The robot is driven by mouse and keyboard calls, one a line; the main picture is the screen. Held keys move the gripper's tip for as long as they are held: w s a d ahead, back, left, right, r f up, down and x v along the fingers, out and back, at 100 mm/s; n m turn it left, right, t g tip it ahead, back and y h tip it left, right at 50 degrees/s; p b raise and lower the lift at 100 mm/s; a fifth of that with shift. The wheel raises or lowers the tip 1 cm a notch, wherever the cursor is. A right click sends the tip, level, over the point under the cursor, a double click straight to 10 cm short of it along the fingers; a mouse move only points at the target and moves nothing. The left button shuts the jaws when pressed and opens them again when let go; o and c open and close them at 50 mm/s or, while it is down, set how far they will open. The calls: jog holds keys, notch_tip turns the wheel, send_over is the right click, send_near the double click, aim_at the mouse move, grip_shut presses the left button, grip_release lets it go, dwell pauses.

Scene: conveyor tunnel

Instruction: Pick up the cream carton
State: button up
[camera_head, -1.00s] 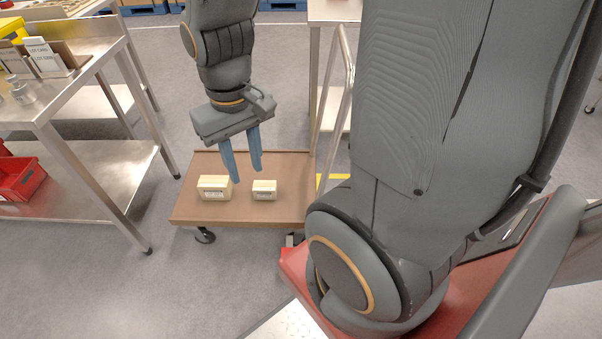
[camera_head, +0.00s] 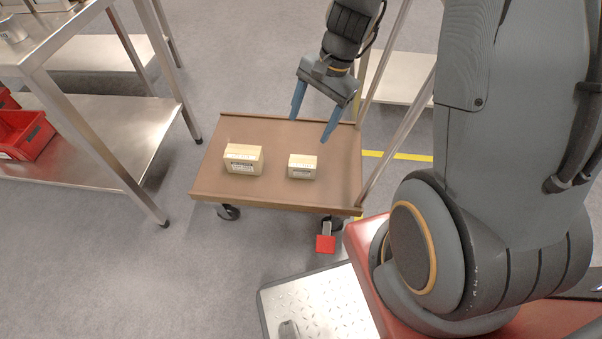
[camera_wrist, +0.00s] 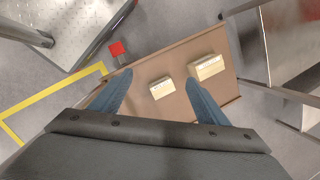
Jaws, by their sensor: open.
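Two cream cartons lie on a brown cart deck (camera_head: 215,165). The larger carton (camera_head: 243,159) is on the left and the smaller carton (camera_head: 302,167) is to its right, with a gap between them. Both have labels on the front. My gripper (camera_head: 309,127) is open and empty, above the back right part of the deck, apart from both cartons. In the wrist view, the smaller carton (camera_wrist: 162,87) appears between the two blue fingers, and the larger carton (camera_wrist: 205,66) lies up and right, near the right finger.
A steel table with a lower shelf (camera_head: 110,135) stands left of the cart, with a red bin (camera_head: 22,134) on the shelf. The cart's metal handle (camera_head: 400,130) rises on its right side. Bare deck surrounds the cartons.

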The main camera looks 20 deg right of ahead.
jog(key=w+d+f+m+y+b, duration=0.1)
jog(key=w+f+m+b, duration=0.25)
jog(key=f, duration=0.45)
jog(key=w+d+f+m+b, duration=0.1)
jog(key=w+f+m+b, duration=0.25)
jog(key=f, duration=0.35)
jog(key=m+t+b, duration=0.2)
jog(key=m+b, duration=0.2)
jog(key=m, duration=0.1)
send_over(305, 161)
jog(key=d, duration=0.2)
jog(key=f, duration=1.2)
jog(key=shift+s+f, duration=0.15)
jog(key=shift+s, duration=0.1)
jog(key=shift+s+b+x, duration=0.15)
jog(key=shift+b+x, duration=0.65)
jog(key=shift+x, duration=1.2)
jog(key=shift+s+b+x, duration=0.2)
jog(key=shift+b+x, duration=0.55)
jog(key=shift+x, duration=1.2)
jog(key=shift+c, duration=0.5)
jog(key=c, duration=1.2)
